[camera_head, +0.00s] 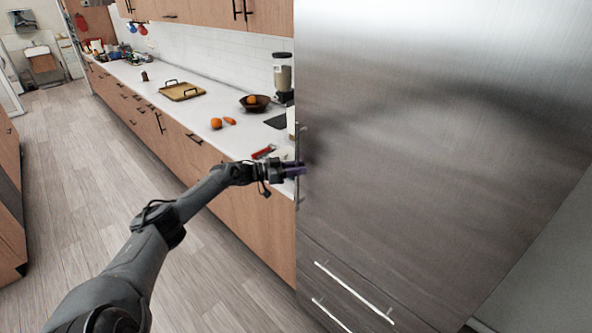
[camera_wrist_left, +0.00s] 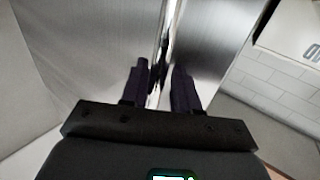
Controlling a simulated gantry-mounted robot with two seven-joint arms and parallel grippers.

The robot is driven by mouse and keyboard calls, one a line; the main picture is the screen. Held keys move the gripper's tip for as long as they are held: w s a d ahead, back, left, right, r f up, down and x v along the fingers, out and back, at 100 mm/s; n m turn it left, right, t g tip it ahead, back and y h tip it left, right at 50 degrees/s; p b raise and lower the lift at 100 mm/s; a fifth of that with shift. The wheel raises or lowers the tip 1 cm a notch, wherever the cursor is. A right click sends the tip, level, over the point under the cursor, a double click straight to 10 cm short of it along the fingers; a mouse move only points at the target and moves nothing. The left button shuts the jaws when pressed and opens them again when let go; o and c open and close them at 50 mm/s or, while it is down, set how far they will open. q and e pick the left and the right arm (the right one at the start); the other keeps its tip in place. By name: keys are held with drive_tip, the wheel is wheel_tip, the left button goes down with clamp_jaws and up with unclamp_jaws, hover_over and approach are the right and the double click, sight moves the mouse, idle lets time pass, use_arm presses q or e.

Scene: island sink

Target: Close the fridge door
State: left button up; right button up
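The fridge door (camera_head: 430,130) is a large brushed-steel panel filling the right of the head view. It looks shut or nearly shut; I cannot tell if a small gap remains. A slim vertical handle (camera_head: 300,150) runs along its left edge. My left gripper (camera_head: 300,170) is at that edge, by the handle. In the left wrist view its two dark fingers (camera_wrist_left: 160,82) are apart, pointing at the steel fridge door (camera_wrist_left: 105,35), with a bright vertical strip between them. Whether they touch the handle is unclear. My right gripper is not in view.
Drawers with long handles (camera_head: 355,290) sit below the door. Left of the fridge, a white counter (camera_head: 190,115) holds a wooden tray (camera_head: 181,91), a dark bowl (camera_head: 256,103), a blender (camera_head: 283,75) and an orange (camera_head: 216,123). The wooden floor (camera_head: 90,160) is clear.

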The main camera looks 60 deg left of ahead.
use_arm(q)
drive_tip(key=p+v, duration=0.3)
drive_tip(key=v, duration=0.7)
drive_tip(key=shift+s+p, duration=0.35)
drive_tip(key=shift+p, duration=0.05)
idle(0.4)
